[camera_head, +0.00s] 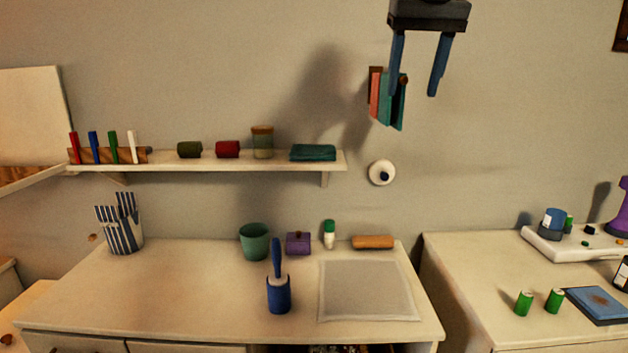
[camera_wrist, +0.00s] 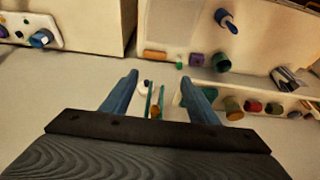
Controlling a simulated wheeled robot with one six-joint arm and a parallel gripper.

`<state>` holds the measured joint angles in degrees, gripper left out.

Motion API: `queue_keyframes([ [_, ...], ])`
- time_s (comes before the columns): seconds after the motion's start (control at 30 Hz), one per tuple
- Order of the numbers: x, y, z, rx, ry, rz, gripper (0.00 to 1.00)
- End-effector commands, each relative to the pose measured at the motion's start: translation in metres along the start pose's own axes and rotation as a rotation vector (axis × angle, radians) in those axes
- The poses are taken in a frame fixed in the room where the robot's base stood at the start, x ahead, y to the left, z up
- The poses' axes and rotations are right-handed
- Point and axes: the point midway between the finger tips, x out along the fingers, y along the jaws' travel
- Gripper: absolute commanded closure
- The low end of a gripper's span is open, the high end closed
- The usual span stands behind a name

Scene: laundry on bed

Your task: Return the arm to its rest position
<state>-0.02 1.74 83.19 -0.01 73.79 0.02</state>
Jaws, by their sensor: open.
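My gripper (camera_head: 414,66) hangs from the top of the head view, with its two blue fingers apart and nothing between them. It is in the air, high above the right end of the desk and in front of the wall. In the wrist view my gripper (camera_wrist: 158,92) also shows spread fingers. Behind the left finger, a small wall holder (camera_head: 398,100) with red and green flat pieces is partly covered. No bed or laundry shows in either view.
A wall shelf (camera_head: 220,165) with jars and rolls is at the left. The desk (camera_head: 180,290) holds a blue brush in a holder (camera_head: 278,294), a green pot (camera_head: 254,241) and a pale mat (camera_head: 366,290). A second table (camera_head: 470,270) stands right.

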Motion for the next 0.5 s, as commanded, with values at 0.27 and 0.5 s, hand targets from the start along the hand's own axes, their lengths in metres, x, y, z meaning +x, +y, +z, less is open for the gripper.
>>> queue_keyframes([
  [0.27, 0.065, 0.0, 0.029, 0.0, -0.04, -0.001, 0.45],
  [0.5, 0.154, -0.001, 0.089, 0.0, -0.098, -0.001, 0.45],
])
